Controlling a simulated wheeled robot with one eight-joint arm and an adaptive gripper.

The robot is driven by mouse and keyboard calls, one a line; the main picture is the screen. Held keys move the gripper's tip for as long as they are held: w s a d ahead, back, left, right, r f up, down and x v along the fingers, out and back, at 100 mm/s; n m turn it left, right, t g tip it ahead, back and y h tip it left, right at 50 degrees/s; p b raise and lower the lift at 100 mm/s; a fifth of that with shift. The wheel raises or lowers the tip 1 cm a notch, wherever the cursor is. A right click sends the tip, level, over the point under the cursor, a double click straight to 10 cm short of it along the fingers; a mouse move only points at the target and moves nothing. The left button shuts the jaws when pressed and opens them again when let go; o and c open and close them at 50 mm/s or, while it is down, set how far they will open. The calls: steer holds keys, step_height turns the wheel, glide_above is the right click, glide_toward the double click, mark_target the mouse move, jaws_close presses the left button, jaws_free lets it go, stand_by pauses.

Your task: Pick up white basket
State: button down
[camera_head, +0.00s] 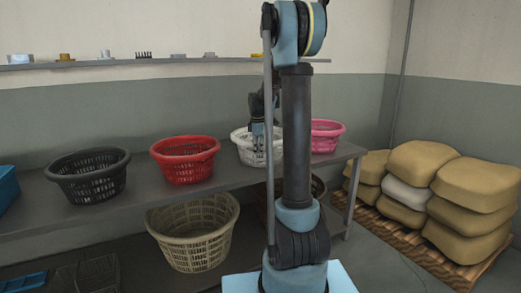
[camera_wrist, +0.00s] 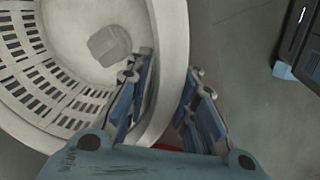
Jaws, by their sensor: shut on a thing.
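The white basket (camera_head: 244,148) stands on the grey table between the red basket and the pink basket, partly hidden behind my arm. In the wrist view the white basket (camera_wrist: 60,95) fills the left side, with slotted walls and a grey patch on its floor. My gripper (camera_head: 258,132) is at the basket's rim. In the wrist view one finger of my gripper (camera_wrist: 165,85) is inside the basket and the other is outside, with the rim between them. The gripper is shut on the rim.
A black basket (camera_head: 89,175) and a red basket (camera_head: 185,158) stand to the left on the table (camera_head: 150,200). A pink basket (camera_head: 326,135) is close on the right. A beige basket (camera_head: 195,232) is below. Sacks (camera_head: 420,180) lie on a pallet at right.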

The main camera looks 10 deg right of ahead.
steer(key=v, duration=0.3)
steer(key=w+v, duration=0.1)
steer(key=v, duration=0.2)
steer(key=w+v, duration=0.1)
steer(key=v, duration=0.2)
steer(key=shift+d+r, duration=0.25)
steer(key=shift+r, duration=0.35)
stand_by(0.6)
